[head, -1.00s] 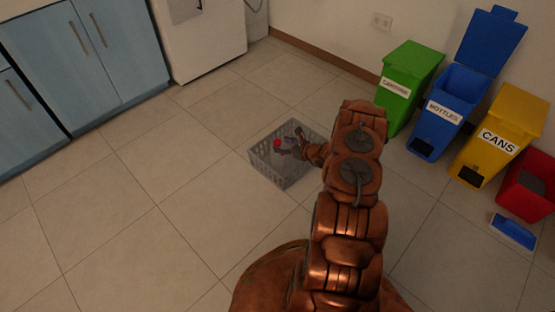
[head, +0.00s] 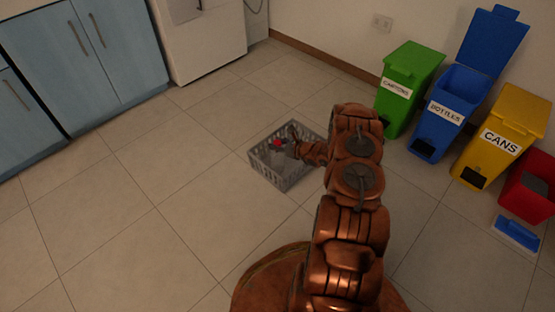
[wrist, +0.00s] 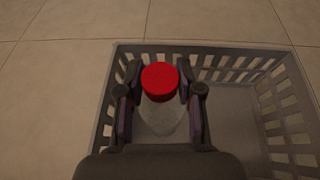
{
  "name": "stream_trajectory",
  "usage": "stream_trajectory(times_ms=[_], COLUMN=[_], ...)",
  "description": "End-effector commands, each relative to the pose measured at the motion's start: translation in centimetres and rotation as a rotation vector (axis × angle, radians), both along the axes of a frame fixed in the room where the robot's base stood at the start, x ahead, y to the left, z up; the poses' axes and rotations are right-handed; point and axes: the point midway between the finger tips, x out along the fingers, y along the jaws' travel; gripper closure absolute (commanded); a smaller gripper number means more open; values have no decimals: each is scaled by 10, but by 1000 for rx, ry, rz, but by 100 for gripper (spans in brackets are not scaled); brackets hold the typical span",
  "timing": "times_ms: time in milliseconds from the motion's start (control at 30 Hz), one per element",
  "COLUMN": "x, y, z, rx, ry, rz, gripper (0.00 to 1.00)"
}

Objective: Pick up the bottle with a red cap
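A clear bottle (wrist: 160,120) with a bright red cap (wrist: 160,82) stands in a grey slatted basket (wrist: 207,50). In the head view the red cap (head: 277,142) shows inside the basket (head: 286,181) on the floor. My gripper (wrist: 159,72) is down in the basket, with one finger on each side of the bottle. Narrow gaps show between the fingers and the bottle, so it looks open around it. In the head view my gripper (head: 289,143) is small and dark beside the cap. The lower bottle is hidden by the gripper's body.
The basket's right part looks empty in the wrist view. Green (head: 407,85), blue (head: 446,110), yellow (head: 500,135) and red (head: 527,190) bins stand on the right. Blue cabinets (head: 85,60) and a white appliance (head: 200,40) stand at the back left. The floor between is clear.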

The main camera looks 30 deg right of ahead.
Motion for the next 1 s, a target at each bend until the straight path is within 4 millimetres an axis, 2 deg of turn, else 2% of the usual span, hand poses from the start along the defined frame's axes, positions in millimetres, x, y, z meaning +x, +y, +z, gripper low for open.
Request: stream_trajectory(times_ms=[33, 300, 533, 667, 1000], x=[0, 0, 0, 0, 1], y=[0, 0, 0, 0, -1], z=[0, 0, 0, 7, 64], rx=[0, 0, 0, -1, -2], ry=[0, 0, 0, 0, -2], rz=[0, 0, 0, 0, 0], gripper=[72, 100, 100, 100, 100])
